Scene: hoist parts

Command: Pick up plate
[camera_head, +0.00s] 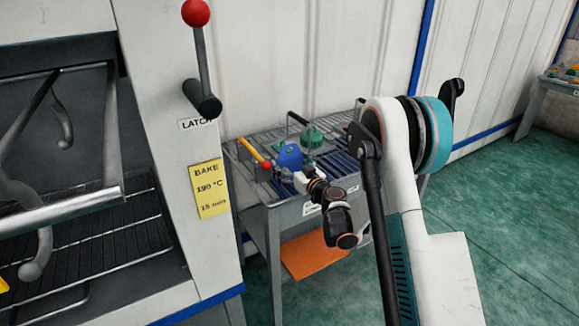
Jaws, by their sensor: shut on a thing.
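A blue rounded piece (290,156), which I take for the plate, shows over the left part of the slatted metal table in the head view. My gripper (297,173) reaches in from the right and is shut on this blue piece. The fingers are small and partly hidden, so the exact grip and any gap to the table cannot be told.
The metal table (285,212) carries a yellow bar with a red ball (254,153) and a green part (312,137). An orange sheet (314,255) is below. An oven-like cabinet with a latch lever (201,70) stands left. Green floor (515,220) is clear at right.

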